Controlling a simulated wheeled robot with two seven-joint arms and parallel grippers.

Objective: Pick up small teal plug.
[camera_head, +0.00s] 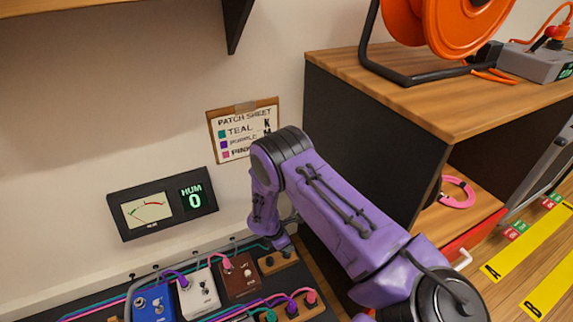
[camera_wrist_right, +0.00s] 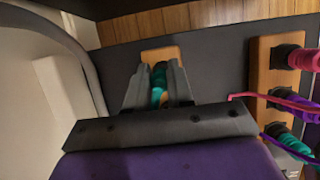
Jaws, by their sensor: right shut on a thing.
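The small teal plug (camera_wrist_right: 158,82) shows in the right wrist view between the two fingers of my right gripper (camera_wrist_right: 158,88), which is shut on it. A small wooden block (camera_wrist_right: 160,54) lies just beyond and under the plug; I cannot tell whether the plug is still seated in it. In the head view my right gripper (camera_head: 283,245) reaches down beside the wooden block (camera_head: 278,262), and the held plug is hidden there. My left gripper is not in view.
Another wooden block (camera_wrist_right: 262,75) holds pink, purple and teal plugs with cables close by. Blue, white and brown pedals (camera_head: 239,279) stand on the board at left. A wooden cabinet (camera_head: 380,130) rises to the right of my arm. A meter (camera_head: 162,204) hangs on the wall.

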